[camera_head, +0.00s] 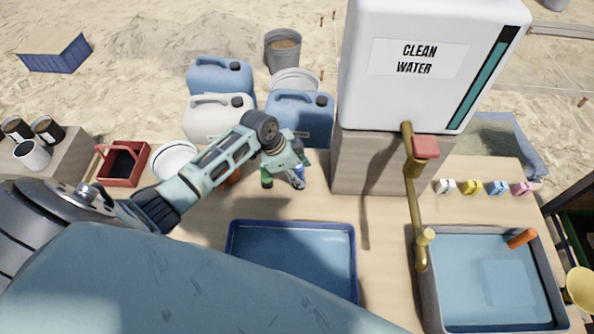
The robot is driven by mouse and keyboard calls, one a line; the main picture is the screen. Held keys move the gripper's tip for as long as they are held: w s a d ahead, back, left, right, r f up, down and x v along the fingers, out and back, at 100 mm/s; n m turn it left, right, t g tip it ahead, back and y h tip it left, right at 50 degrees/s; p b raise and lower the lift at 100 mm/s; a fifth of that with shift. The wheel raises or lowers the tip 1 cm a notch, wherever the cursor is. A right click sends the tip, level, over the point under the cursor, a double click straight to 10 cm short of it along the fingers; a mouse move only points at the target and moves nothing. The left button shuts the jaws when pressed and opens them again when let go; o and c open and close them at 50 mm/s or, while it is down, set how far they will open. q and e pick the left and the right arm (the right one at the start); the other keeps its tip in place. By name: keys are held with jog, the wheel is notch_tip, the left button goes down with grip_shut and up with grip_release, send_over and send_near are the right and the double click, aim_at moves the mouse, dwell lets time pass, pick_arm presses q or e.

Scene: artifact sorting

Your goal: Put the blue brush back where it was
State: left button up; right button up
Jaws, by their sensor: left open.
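My left gripper (297,181) is open and points down over the table behind the blue tray. A small blue item (300,170), likely the blue brush, shows right at its fingers. It is partly hidden by the gripper, and I cannot tell whether the fingers touch it. A green item (266,179) stands just left of the gripper. A red-orange item (233,177) shows further left, partly behind my left arm. My right gripper is not in view.
The blue tray (236,226) lies in front. A sink (431,304) with a brass tap (414,205) is at the right, below the clean water tank (420,95). Small coloured blocks (471,187) line up behind the sink. Jerrycans (299,112) stand behind my gripper.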

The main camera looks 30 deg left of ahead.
pick_arm(q)
jog(key=v, duration=1.2)
jog(key=shift+r, duration=0.15)
